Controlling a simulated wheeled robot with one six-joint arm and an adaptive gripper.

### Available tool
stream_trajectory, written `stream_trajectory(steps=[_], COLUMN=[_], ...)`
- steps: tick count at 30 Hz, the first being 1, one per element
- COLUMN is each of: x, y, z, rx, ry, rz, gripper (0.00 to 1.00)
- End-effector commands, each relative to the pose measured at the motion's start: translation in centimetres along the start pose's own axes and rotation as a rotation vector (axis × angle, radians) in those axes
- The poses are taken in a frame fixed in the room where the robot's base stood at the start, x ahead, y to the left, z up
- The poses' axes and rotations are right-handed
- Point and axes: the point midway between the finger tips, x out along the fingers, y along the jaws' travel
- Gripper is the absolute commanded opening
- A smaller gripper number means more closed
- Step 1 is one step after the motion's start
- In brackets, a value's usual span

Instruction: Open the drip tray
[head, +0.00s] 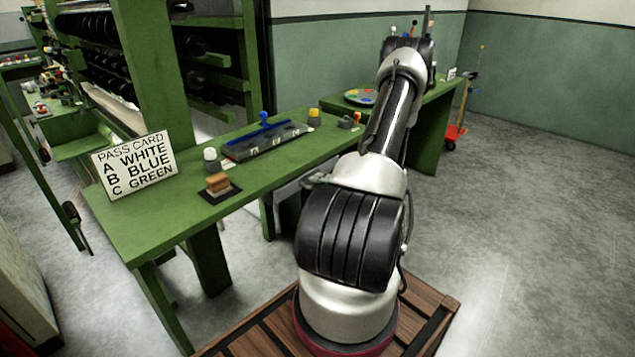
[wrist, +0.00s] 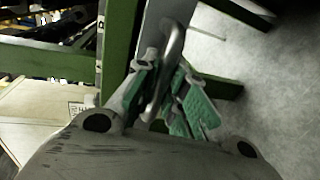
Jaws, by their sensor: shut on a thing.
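In the wrist view, my gripper (wrist: 164,95) has its green-padded fingers closed around a curved metal handle (wrist: 177,42). The handle is fixed to a flat grey panel (wrist: 156,18), which looks like the front of the drip tray. The panel sits beside a green frame post. I cannot tell from there how far the tray is out. My gripper is hidden in the head view.
The green bench (head: 150,222) carries a pass card sign (head: 135,165), a sponge-like block (head: 217,184) and a dark tray with a blue handle (head: 265,139). Bench legs stand close to the grey panel. Open floor (head: 530,210) lies to the right.

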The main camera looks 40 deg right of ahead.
Motion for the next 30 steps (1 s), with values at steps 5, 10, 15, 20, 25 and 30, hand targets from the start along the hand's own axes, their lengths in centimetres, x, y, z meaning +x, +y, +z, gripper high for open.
stream_trajectory(steps=[5, 10, 15, 20, 25, 30], x=[-3.1, -7.8, -12.8, -16.7, -19.7, -21.2], y=[-0.8, -1.7, -2.8, -3.6, -4.2, -4.6], z=[0.1, 0.1, 0.2, 0.1, 0.0, 0.0], rx=[0.004, 0.004, 0.002, 0.002, 0.001, 0.000], ry=[-0.005, -0.007, -0.008, -0.007, -0.004, -0.001], rz=[-0.003, -0.002, -0.001, -0.001, -0.002, -0.002], gripper=[0.00, 0.00, 0.00, 0.00, 0.00, 0.00])
